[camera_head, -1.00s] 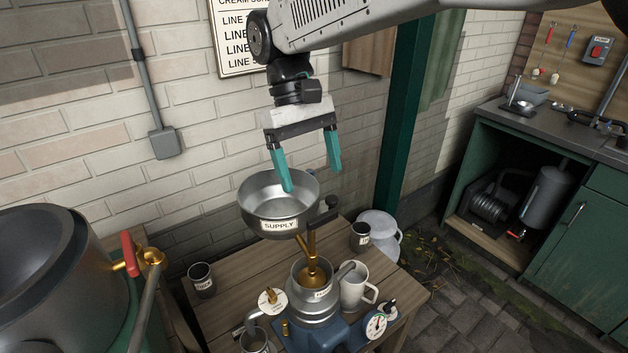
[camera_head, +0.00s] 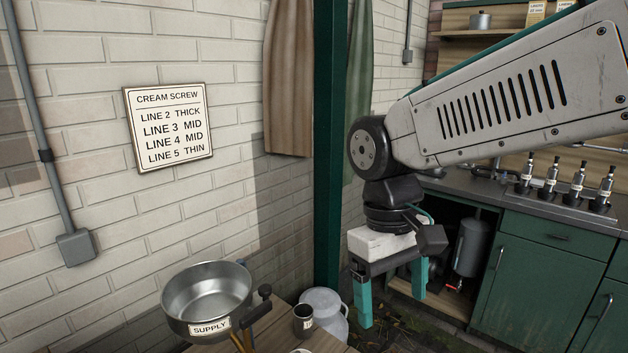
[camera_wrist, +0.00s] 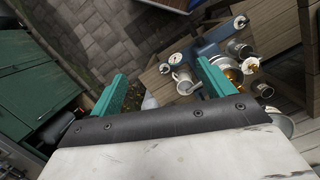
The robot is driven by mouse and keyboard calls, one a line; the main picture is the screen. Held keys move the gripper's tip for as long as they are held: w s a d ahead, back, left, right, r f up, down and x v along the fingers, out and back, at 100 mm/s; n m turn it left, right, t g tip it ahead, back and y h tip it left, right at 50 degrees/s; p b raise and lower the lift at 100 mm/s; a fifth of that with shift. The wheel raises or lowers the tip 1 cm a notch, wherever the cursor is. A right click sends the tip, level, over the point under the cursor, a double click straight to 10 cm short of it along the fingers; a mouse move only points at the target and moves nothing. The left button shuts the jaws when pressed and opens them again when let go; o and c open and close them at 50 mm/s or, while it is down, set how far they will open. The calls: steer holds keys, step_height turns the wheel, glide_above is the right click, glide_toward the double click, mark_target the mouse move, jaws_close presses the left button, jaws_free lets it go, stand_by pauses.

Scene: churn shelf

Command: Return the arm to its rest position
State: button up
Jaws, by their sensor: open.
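My gripper (camera_head: 392,297) hangs from my raised arm at the centre right of the head view. Its two teal fingers are apart and point down, with nothing between them. It is to the right of the supply bowl (camera_head: 207,290) and clear of it. In the wrist view my gripper (camera_wrist: 165,85) is also open and empty, with paving and part of the wooden table below it.
A dark green post (camera_head: 328,150) stands just left of my arm. A green counter (camera_head: 545,265) with several bottles is behind on the right. A dark cup (camera_head: 303,320) stands on the table (camera_head: 272,335), with a pale can (camera_head: 327,308) beyond it. A sign (camera_head: 168,124) hangs on the wall.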

steer(key=s+d+m+t, duration=0.1)
steer(key=s+d+m, duration=0.2)
steer(key=s+d, duration=0.2)
steer(key=s+d+m+t+y, duration=0.1)
steer(key=s+d+m+t, duration=0.1)
steer(key=s+d, duration=0.4)
steer(key=d, duration=0.4)
steer(key=shift+s+d+f+m, duration=0.15)
steer(key=shift+d+f+m, duration=0.1)
steer(key=shift+d+m, duration=0.15)
stand_by(0.9)
